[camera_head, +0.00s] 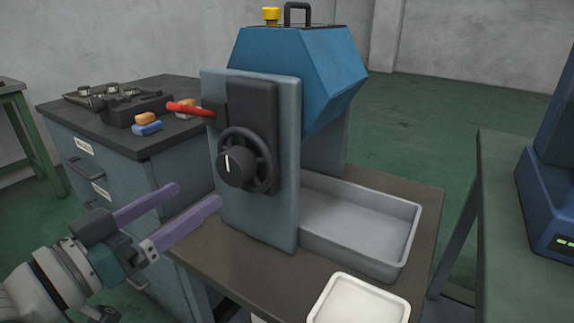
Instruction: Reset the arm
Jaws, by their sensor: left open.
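My left gripper (184,213) comes in from the lower left with its two purple fingers spread apart and nothing between them. It is in front of the blue heading machine (300,75), left of its grey front plate (271,215). The machine carries a red-handled lever (190,109) pointing left and a black handwheel with a knob (238,166). The fingers appear apart from the lever and the knob. My right gripper is not in view.
A grey metal tray (408,245) sits on the machine's table (423,210), with a white tray (345,285) in front. A drawer cabinet (115,134) with blue and orange items stands behind left. Another table with a blue machine (547,195) is at right. Green floor lies between.

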